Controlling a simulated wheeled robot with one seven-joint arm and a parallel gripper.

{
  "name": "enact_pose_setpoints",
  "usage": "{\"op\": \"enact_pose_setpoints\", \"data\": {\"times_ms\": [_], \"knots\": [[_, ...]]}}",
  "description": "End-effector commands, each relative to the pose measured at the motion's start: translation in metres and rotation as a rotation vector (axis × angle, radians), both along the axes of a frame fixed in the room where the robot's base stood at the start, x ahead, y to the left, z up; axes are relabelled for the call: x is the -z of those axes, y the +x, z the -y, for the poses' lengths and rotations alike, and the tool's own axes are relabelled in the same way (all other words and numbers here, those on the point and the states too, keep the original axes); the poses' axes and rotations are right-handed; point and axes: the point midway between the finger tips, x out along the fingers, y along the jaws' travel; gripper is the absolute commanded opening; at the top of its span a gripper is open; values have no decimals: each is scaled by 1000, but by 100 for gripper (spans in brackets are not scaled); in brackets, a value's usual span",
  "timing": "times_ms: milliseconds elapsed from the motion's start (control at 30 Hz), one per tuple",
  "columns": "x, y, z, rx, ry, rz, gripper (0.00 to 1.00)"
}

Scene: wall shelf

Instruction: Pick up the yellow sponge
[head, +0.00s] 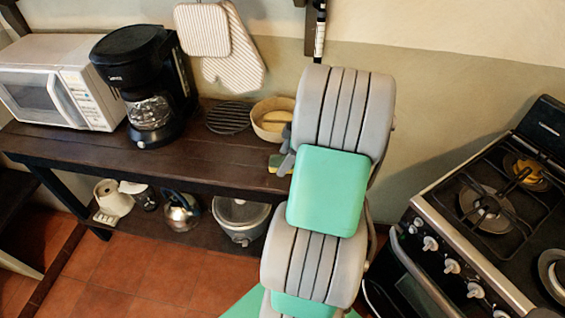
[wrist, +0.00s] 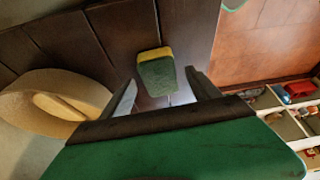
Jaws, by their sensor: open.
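The sponge (wrist: 156,74) is yellow on one side and dark green on the other. In the wrist view it lies on the dark wooden shelf, just beyond and between my fingertips. My gripper (wrist: 165,92) is open, its two fingers apart, with nothing held. In the head view a small part of the sponge (head: 275,161) shows near the shelf's front edge, beside my gripper (head: 287,160). My arm hides the rest of it there.
A beige bowl (head: 264,121) stands behind the sponge on the wooden shelf (head: 160,163). A dark round rack (head: 229,117), a coffee maker (head: 136,70) and a white microwave (head: 40,78) stand further left. A stove (head: 460,240) is at the right. Pots stand on the lower shelf.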

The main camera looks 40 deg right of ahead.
Motion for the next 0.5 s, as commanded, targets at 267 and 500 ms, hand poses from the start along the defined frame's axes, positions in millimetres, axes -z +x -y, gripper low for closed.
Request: {"op": "enact_pose_setpoints", "data": {"times_ms": [267, 500], "knots": [[6, 1, -1, 1, 0, -1, 69], [5, 1, -1, 1, -1, 0, 50]]}}
